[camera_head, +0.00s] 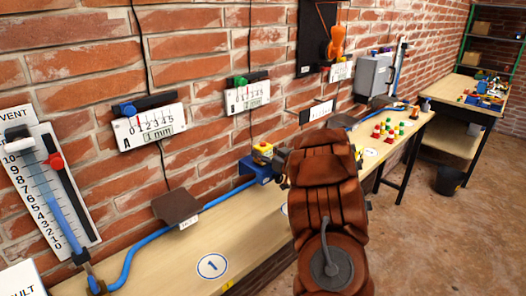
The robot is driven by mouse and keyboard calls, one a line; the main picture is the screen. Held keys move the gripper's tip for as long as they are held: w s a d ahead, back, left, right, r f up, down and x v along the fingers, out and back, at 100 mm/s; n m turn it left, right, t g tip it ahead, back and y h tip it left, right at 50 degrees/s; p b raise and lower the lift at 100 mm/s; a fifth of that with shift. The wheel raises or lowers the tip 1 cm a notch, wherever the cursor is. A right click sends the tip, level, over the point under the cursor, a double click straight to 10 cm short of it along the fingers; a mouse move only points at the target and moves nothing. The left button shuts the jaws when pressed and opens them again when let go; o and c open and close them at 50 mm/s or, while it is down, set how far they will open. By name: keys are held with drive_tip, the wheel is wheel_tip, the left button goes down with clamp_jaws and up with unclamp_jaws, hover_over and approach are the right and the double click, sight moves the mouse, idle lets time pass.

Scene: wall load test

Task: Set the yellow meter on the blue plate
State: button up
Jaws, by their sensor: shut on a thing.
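A small yellow box with a red top (262,149), which may be the yellow meter, is at the wall side of the bench, at or just above a blue block (256,169). I cannot tell whether the two touch, or whether the blue block is the blue plate. The dark parts of my gripper (282,165) show just right of the yellow box, at the far end of my brown arm. My gripper is shut; its fingertips and most of its grasp are hidden by the arm.
A blue hose (128,254) runs along the bench (160,266) past a dark plate (177,207). Numbered scales (150,127) hang on the brick wall. Red, green and yellow pieces (388,130) stand farther right. The bench front near the round 1 label (211,266) is clear.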

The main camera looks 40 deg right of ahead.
drive_tip(key=shift+f, duration=0.1)
drive_tip(key=o, duration=1.4)
drive_tip(key=shift+o, duration=0.2)
drive_tip(key=shift+s, duration=0.2)
drive_tip(key=s+b, duration=0.3)
drive_tip(key=s, duration=0.8)
drive_tip(key=shift+s+a, duration=0.2)
drive_tip(key=shift+s, duration=0.15)
